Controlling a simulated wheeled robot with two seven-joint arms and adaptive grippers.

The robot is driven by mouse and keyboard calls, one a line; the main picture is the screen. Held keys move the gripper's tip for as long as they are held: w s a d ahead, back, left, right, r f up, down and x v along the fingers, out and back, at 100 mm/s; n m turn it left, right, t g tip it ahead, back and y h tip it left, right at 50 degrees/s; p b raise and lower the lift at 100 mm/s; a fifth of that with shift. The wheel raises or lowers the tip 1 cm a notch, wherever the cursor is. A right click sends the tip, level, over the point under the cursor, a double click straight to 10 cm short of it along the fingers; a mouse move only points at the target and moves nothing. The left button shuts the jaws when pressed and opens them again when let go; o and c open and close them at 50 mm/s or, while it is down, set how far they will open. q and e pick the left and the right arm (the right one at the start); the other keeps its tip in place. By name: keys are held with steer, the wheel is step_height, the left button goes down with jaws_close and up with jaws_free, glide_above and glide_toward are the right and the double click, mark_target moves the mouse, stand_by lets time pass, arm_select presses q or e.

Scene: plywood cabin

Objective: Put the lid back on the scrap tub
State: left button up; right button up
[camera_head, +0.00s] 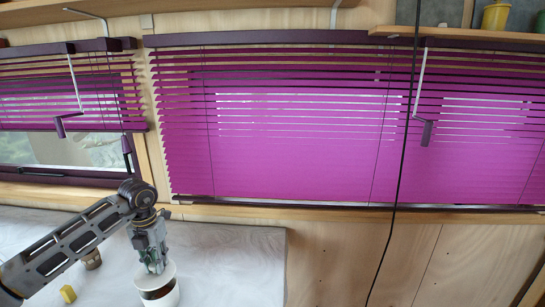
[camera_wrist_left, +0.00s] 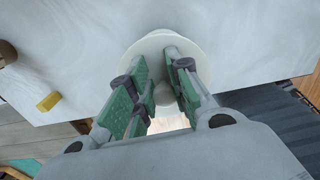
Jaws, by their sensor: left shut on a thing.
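My left gripper (camera_head: 153,264) points down in the head view and is shut on the white lid (camera_head: 150,280) of the scrap tub. In the left wrist view the fingers of the gripper (camera_wrist_left: 163,88) close around a pale round knob on the lid (camera_wrist_left: 150,45). The scrap tub (camera_head: 164,295) shows in the head view as a dark brown band directly below the lid, near the bottom edge. I cannot tell whether the lid is seated on the tub or just above it. The lid hides the tub in the wrist view. My right gripper is not in view.
A yellow block (camera_head: 68,293) and a small brown object (camera_head: 92,260) stand on the pale worktop (camera_head: 235,265) left of the tub. The worktop right of the tub is clear. Purple blinds (camera_head: 300,150) cover the windows behind, and a dark cord (camera_head: 400,170) hangs in front.

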arm_select(q)
steer(key=shift+r+p, duration=0.4)
steer(key=shift+r, duration=0.45)
steer(key=shift+r, duration=0.1)
steer(key=m, duration=0.2)
steer(key=r+m, duration=0.1)
steer(key=shift+d+b, duration=0.25)
steer(key=shift+b, duration=0.15)
steer(key=shift+s+d+r+m, duration=0.1)
steer(key=shift+r+m, duration=0.1)
steer(key=shift+m, duration=0.55)
steer(key=shift+s+d+r+m, duration=0.1)
steer(key=shift+r+m, duration=0.1)
steer(key=shift+m, duration=0.55)
steer(key=shift+f+b, duration=0.25)
steer(key=shift+b, duration=0.15)
